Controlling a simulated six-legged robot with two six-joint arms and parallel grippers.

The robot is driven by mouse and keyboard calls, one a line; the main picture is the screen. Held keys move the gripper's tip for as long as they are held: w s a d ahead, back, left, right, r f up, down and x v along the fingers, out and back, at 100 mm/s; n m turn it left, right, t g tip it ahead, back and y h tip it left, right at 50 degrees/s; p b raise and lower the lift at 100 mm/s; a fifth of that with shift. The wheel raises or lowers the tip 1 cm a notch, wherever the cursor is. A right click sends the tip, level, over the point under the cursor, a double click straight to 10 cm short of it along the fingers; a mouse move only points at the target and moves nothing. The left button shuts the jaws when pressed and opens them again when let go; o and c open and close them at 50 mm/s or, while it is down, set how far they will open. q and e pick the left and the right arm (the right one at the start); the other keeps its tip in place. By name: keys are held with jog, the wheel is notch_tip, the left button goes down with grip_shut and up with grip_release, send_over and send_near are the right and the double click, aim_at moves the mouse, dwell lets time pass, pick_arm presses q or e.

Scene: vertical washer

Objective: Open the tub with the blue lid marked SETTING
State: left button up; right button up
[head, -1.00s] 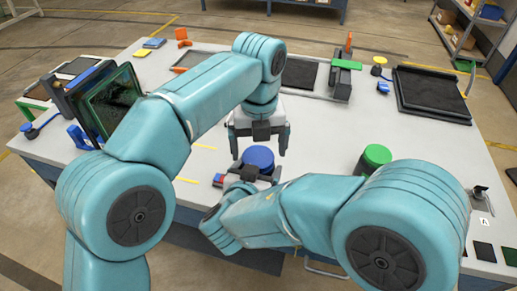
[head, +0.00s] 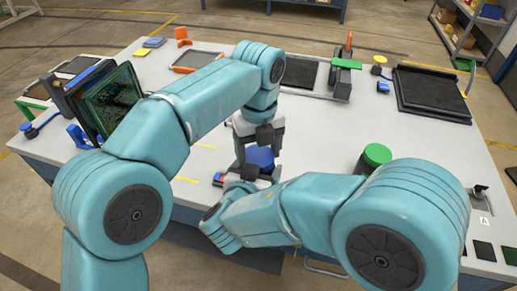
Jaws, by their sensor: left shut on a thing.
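The blue lid (head: 260,157) shows as a round top near the front middle of the table. My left gripper (head: 258,150) comes down over it from above and is shut on it, with a finger at each side. The lid's marking cannot be read from here. The tub under the lid is mostly hidden by my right gripper (head: 245,178), which is low at the near side of the tub. My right arm covers its fingers in part, so I cannot tell whether it is open or shut.
A green-lidded tub (head: 376,156) stands to the right on the grey table (head: 330,125). A dark tray (head: 431,93) lies at the back right. A tilted green panel (head: 110,98) stands at the left. The table between the tubs is clear.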

pick_arm(q)
jog(key=shift+d+n, duration=0.1)
jog(key=shift+n, duration=0.2)
jog(key=o, duration=1.2)
jog(key=shift+c, duration=0.2)
